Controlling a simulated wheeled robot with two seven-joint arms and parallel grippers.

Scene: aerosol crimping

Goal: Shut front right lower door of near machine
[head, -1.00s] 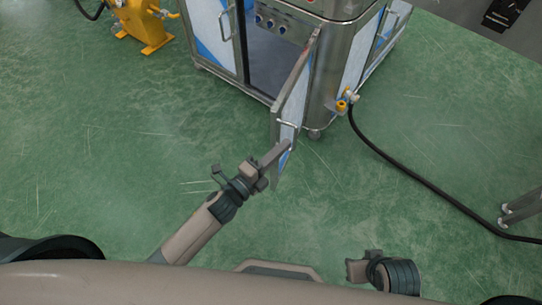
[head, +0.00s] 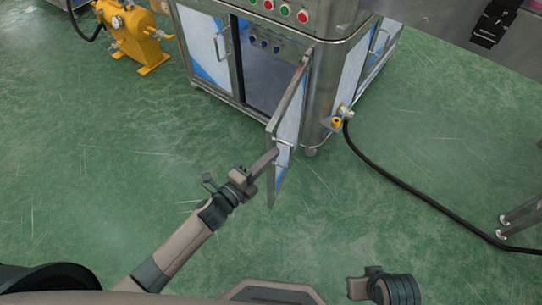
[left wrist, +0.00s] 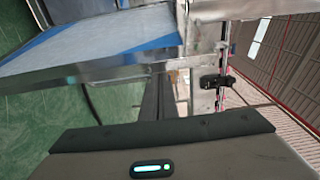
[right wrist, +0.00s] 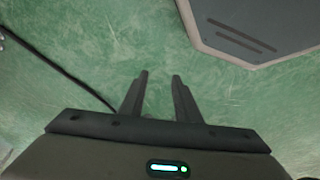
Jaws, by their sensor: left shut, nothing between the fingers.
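The near machine (head: 325,85) is a steel cabinet at the top of the head view. Its front right lower door (head: 290,118) stands open, swung out toward me, with a small handle (head: 284,141) near its free edge. My left gripper (head: 274,155) is shut and empty. Its fingertips overlap the door's free edge just below the handle; I cannot tell if they touch. The left wrist view shows the closed fingers (left wrist: 160,98) close to a steel-edged panel. My right gripper (right wrist: 160,75) is open and empty above the floor, low in the head view.
The neighbouring front door (head: 207,45) is closed. A yellow pump-like unit (head: 130,30) stands at upper left. A black hose (head: 400,184) runs from a yellow fitting (head: 337,122) across the floor at right. Green floor around the door is clear.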

